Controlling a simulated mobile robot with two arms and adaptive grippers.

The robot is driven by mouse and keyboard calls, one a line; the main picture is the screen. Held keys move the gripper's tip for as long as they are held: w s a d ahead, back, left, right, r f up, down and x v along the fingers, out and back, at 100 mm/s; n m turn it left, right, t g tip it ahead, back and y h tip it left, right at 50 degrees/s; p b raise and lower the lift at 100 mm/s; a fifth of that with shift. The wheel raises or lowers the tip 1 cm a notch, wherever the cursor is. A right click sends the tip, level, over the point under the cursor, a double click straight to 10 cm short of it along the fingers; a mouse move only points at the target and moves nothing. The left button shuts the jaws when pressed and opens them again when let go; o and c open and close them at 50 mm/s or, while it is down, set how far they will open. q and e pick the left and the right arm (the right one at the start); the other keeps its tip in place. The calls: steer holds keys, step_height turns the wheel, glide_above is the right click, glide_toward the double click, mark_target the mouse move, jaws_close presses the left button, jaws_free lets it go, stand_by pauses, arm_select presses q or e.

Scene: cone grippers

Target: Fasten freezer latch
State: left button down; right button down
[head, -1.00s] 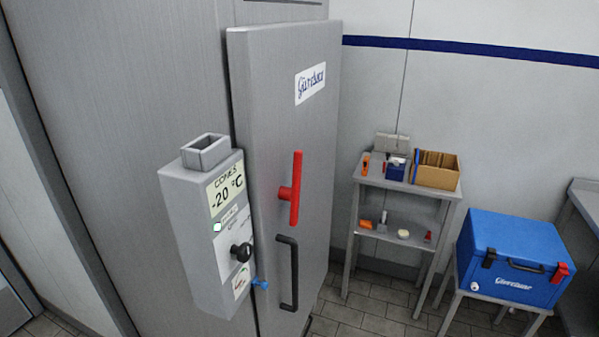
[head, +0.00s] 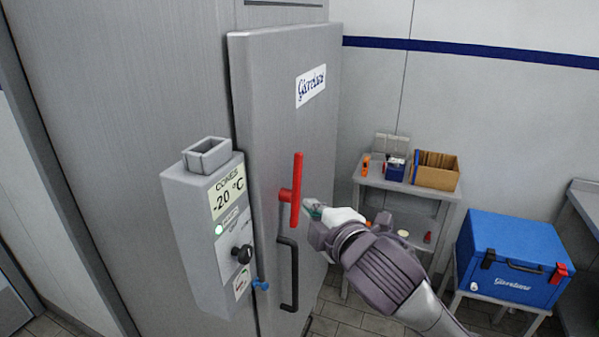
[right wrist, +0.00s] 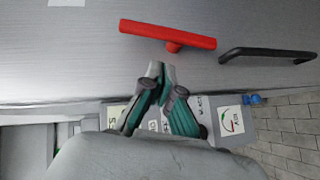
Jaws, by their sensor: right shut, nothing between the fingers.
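The freezer door (head: 268,110) is grey and looks closed or nearly so; I cannot tell for certain. Its red latch handle (head: 297,190) stands upright on the door, above the black pull handle (head: 288,275). My right gripper (head: 311,206) is just right of the red latch, its fingers shut and empty. In the right wrist view the shut fingertips (right wrist: 158,68) point at the door close to the red latch (right wrist: 168,35), with no clear contact. The black handle (right wrist: 268,54) lies to its right there. My left gripper is not in view.
A grey control box (head: 205,225) reading -20 °C sticks out left of the door. A small shelf table (head: 395,189) with a cardboard box (head: 437,170) stands behind my right arm. A blue cooler (head: 510,262) sits at the right.

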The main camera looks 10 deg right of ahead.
steer(key=shift+n+t+y, duration=0.3)
steer(key=shift+n, duration=0.4)
steer(key=s+r, duration=0.3)
steer(key=r, duration=0.1)
steer(key=shift+s+a, duration=0.1)
steer(key=shift+a, duration=0.2)
steer(key=p, duration=0.3)
glide_toward(300, 173)
steer(key=w+a+r, duration=0.2)
steer(key=w+a, duration=0.1)
steer(key=a, duration=0.2)
steer(key=w, duration=0.1)
steer(key=w+d+f, duration=0.1)
steer(key=shift+w+d+p, duration=0.2)
steer(key=shift+w+p, duration=0.1)
steer(key=shift+p, duration=0.1)
steer(key=shift+w+d+f, duration=0.25)
steer(key=shift+w+d, duration=0.25)
